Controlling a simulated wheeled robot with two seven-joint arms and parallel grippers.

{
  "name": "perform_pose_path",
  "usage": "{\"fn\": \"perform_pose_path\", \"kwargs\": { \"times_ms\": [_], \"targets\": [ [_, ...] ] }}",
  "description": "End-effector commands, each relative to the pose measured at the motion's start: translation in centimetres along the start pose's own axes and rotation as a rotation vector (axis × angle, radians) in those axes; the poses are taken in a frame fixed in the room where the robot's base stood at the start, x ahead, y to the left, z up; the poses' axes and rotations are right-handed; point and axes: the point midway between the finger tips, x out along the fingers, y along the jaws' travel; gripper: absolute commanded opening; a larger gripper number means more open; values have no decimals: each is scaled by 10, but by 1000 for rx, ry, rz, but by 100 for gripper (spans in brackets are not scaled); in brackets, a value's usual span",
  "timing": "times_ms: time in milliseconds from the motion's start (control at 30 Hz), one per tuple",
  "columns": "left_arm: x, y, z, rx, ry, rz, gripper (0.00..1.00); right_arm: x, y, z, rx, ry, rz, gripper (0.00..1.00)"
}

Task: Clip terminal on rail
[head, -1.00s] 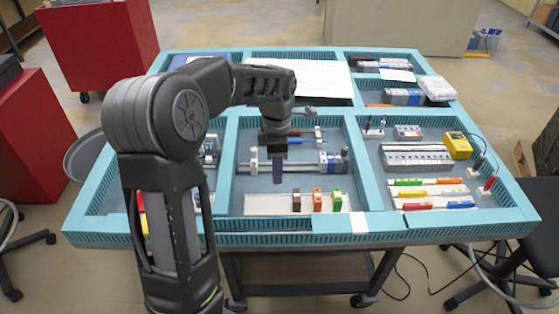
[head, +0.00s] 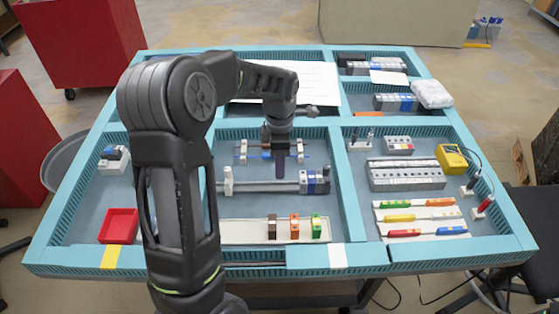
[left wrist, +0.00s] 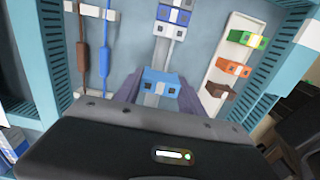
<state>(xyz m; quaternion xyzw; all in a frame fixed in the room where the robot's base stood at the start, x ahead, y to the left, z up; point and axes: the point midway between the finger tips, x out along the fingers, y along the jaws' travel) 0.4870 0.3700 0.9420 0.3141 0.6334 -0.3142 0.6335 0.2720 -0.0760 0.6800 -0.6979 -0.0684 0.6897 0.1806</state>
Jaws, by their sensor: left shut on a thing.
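The grey rail (head: 262,187) lies across the middle compartment in the head view. A white end piece (head: 228,181) stands at its left, and grey and blue terminals (head: 314,181) sit at its right; they also show in the left wrist view (left wrist: 174,16). My left gripper (head: 282,172) points down at the rail's middle, left of those terminals. It is shut on a blue terminal (left wrist: 158,92), seen between the dark fingers in the left wrist view. Fingers hide it in the head view. I cannot tell whether it touches the rail. My right gripper is not in view.
A pale strip (head: 247,232) in front of the rail carries brown, orange and green terminals (head: 294,227). Brown and blue leads (left wrist: 105,60) lie behind the rail. Teal dividers (head: 350,190) bound the compartment. A red bin (head: 119,226) stands at left.

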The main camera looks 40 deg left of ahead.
Motion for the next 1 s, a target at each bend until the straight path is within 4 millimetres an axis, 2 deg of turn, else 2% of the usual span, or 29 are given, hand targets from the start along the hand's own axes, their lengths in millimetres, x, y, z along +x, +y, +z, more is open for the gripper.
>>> {"fn": "perform_pose_path", "kwargs": {
  "times_ms": [500,1000],
  "targets": [
    [55,0,0,0,0,-1,0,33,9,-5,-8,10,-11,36],
    [51,0,0,0,0,0,0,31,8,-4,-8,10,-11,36]
  ]
}}
